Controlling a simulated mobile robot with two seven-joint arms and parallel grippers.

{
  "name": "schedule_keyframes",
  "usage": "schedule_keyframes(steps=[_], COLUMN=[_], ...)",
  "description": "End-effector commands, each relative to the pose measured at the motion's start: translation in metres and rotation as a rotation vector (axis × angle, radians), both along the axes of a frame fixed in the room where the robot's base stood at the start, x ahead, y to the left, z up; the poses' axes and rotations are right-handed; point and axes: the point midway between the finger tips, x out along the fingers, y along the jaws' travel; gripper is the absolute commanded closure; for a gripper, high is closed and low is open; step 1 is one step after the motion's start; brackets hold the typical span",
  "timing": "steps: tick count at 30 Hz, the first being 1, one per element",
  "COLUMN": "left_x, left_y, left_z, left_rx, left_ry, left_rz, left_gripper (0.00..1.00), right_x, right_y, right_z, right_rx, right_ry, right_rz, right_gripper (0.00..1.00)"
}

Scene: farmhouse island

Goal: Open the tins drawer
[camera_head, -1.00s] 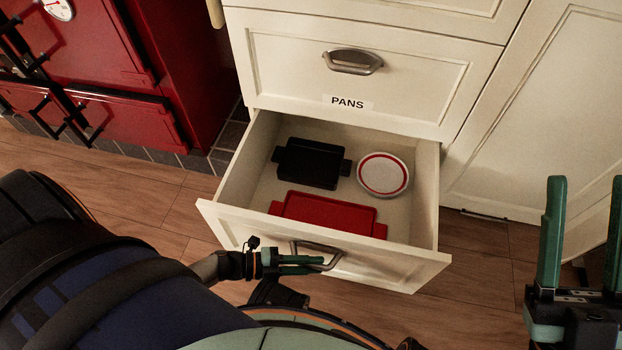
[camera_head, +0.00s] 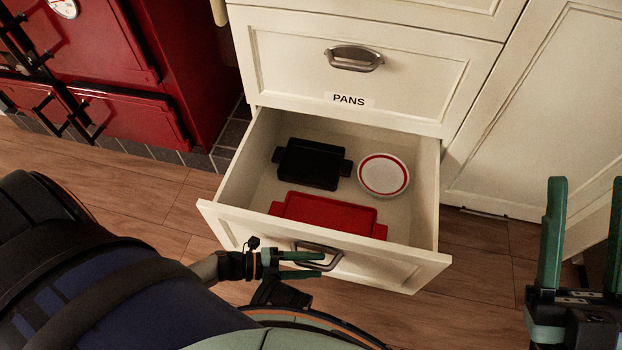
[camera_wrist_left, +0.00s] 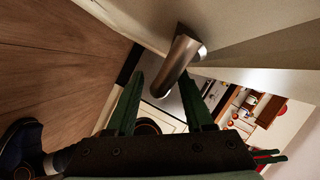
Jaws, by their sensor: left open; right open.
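A cream bottom drawer (camera_head: 222,222) stands pulled out, with a black roasting tin (camera_head: 312,163), a red tin (camera_head: 325,213) and a white, red-ringed round dish (camera_head: 383,175) inside. No label on its front is visible. Its metal handle (camera_head: 335,255) is on the front face. My left gripper (camera_head: 321,265) is open at this handle. In the left wrist view, the handle (camera_wrist_left: 178,65) lies between the spread fingers of my left gripper (camera_wrist_left: 162,78); I cannot tell whether they touch it. My right gripper (camera_head: 588,182) is open and empty at the right edge.
A closed drawer labelled PANS (camera_head: 348,99) is directly above. A red range cooker (camera_head: 185,60) stands at the left and a cream cabinet door (camera_head: 540,120) at the right. Wooden floor (camera_head: 480,270) is clear right of the drawer.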

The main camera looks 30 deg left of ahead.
Motion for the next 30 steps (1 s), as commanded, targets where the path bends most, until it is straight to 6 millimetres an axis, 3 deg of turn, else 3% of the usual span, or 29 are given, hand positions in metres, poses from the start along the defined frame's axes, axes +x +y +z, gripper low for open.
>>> schedule_keyframes(steps=[10, 21, 30], left_x=[-0.007, -0.050, -0.069], left_y=[0.009, 0.071, 0.098], left_z=[0.003, 0.020, 0.027], left_rx=[0.001, 0.003, 0.000], left_ry=[0.002, 0.004, 0.000], left_rz=[0.001, 0.001, 0.000], left_gripper=[0.48, 0.48, 0.48], right_x=[0.000, -0.001, -0.001], right_y=[0.000, -0.002, -0.003], right_z=[0.004, 0.021, 0.025], right_rx=[0.001, 0.011, 0.016], right_ry=[0.001, -0.004, -0.005], right_rz=[0.001, 0.011, 0.012], right_gripper=[0.50, 0.50, 0.50])
